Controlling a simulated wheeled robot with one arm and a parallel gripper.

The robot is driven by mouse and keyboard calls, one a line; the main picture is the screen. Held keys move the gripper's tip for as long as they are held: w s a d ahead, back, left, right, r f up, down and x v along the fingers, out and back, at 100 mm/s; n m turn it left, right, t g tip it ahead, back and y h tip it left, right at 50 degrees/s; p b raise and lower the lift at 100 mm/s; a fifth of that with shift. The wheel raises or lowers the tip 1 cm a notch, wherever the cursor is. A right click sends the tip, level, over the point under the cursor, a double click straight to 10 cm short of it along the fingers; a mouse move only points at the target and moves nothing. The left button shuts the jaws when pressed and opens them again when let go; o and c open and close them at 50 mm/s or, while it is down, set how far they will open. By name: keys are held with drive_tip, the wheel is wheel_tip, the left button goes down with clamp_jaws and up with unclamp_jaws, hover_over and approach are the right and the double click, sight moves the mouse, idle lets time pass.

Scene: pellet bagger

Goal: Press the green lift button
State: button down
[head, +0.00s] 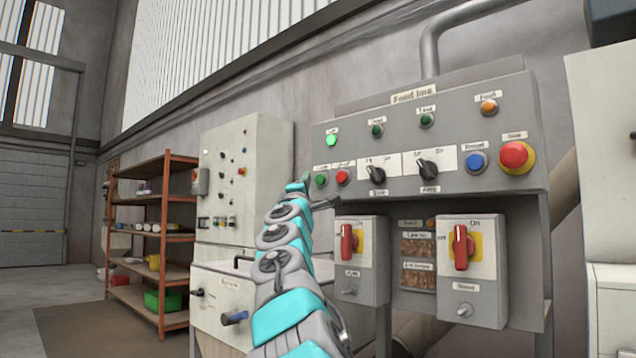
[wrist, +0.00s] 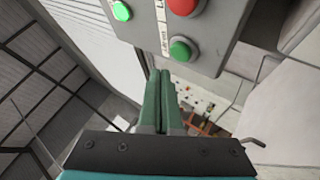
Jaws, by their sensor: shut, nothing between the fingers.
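The grey "Feed line" panel (head: 450,125) carries a green button (head: 320,180) at its lower left, directly left of a red button (head: 343,178). Their small labels are hard to read. In the wrist view the green button (wrist: 182,49) sits near the panel's edge, with the red button (wrist: 183,5) above it. My gripper (head: 307,178) is just left of the green button in the head view. In the wrist view my gripper (wrist: 161,73) is shut and empty, its tips a little below and left of the button. No contact shows.
A lit green lamp (head: 331,141) is above the green button. Black selector knobs (head: 377,170), a blue button (head: 476,162) and a red stop button (head: 514,154) are to the right. Red-handled switch boxes (head: 471,270) hang below. A white cabinet (head: 263,150) stands behind my arm.

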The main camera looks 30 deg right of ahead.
drive_tip(key=a, duration=0.1)
drive_tip(key=s+a, duration=0.1)
drive_tip(key=a, duration=0.2)
drive_tip(key=shift+s+a+b, duration=0.15)
drive_tip(key=shift+s+b, duration=0.15)
drive_tip(key=shift+b, duration=0.05)
idle(0.3)
